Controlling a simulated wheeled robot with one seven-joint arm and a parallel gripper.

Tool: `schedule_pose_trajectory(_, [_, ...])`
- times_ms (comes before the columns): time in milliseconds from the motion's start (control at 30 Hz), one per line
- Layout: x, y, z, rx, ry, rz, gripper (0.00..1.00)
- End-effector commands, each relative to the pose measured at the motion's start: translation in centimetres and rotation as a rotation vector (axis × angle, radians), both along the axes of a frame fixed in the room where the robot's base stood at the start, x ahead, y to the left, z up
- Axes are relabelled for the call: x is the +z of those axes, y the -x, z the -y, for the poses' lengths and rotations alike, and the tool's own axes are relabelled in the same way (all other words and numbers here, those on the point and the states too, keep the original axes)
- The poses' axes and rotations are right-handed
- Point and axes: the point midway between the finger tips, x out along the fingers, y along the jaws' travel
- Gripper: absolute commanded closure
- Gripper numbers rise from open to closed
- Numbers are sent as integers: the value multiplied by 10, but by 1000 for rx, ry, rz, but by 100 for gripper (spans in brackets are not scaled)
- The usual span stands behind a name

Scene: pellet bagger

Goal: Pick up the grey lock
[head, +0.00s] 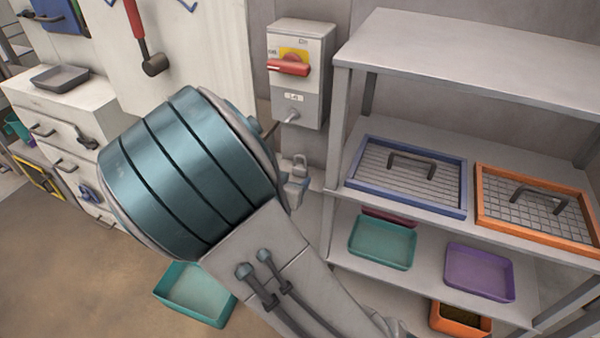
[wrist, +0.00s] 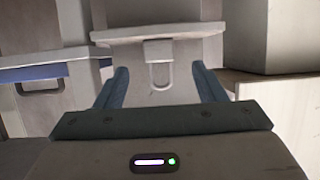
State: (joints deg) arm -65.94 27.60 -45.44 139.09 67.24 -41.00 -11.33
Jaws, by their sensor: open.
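The grey lock (wrist: 158,51) is in the wrist view, its U-shaped shackle pointing down in that picture. It shows between the two fingers of my gripper (wrist: 160,68), with a clear gap on both sides. The gripper is open and holds nothing. My arm hides most of my gripper there. How far the fingertips are from the lock in depth is hard to tell.
A grey switch box (head: 298,105) with a red handle hangs on the wall above the lock. A shelf rack (head: 430,118) at right holds a blue-rimmed tray (head: 366,204), an orange-rimmed tray (head: 482,225) and bins. A teal bin (head: 222,316) sits on the floor.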

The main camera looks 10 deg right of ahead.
Motion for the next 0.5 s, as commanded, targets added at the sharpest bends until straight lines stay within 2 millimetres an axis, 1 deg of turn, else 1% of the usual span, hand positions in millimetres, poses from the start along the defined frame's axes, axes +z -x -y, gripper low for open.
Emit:
schedule_pose_trajectory(233, [-9,-15,11,-1,1,-1,36])
schedule_pose_trajectory(400, [-20,-34,25,-1,1,-1,36])
schedule_pose_trajectory(500, [-24,-42,30,-1,0,-1,36])
